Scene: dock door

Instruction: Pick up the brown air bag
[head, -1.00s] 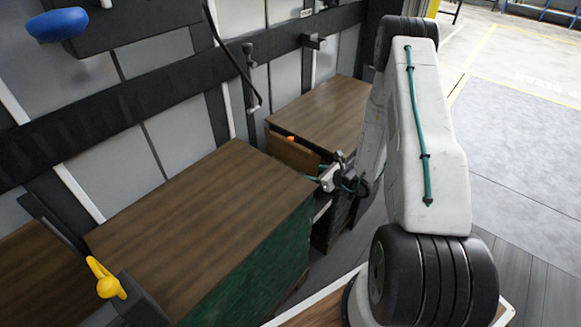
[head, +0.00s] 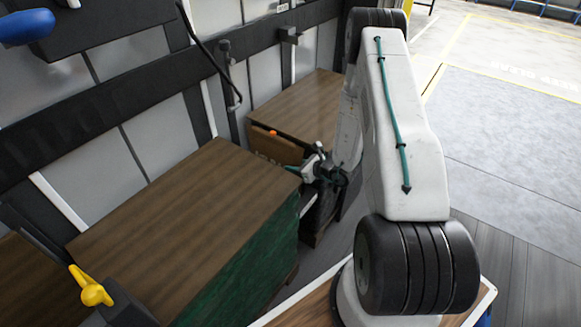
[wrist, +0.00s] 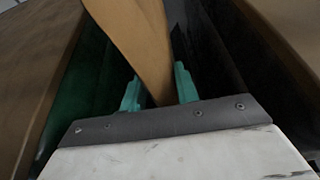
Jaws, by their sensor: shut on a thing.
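The brown air bag (head: 269,146) stands between the two wood-topped loads, with a small orange spot on its top edge. In the wrist view the bag (wrist: 140,40) runs up from between the green fingers. My gripper (wrist: 158,88) is shut on the lower, narrowed part of the bag, one finger on each side. In the head view my gripper (head: 298,168) is at the bag's right end, in the gap. The bag's lower part is hidden in the head view by the near load.
A near load (head: 190,210) with a wooden top and green wrapped side stands at left. A far load (head: 305,105) stands behind the gap. A dark wall rail (head: 120,105) and a hanging black bar run along the left. Grey floor (head: 510,130) is open at right.

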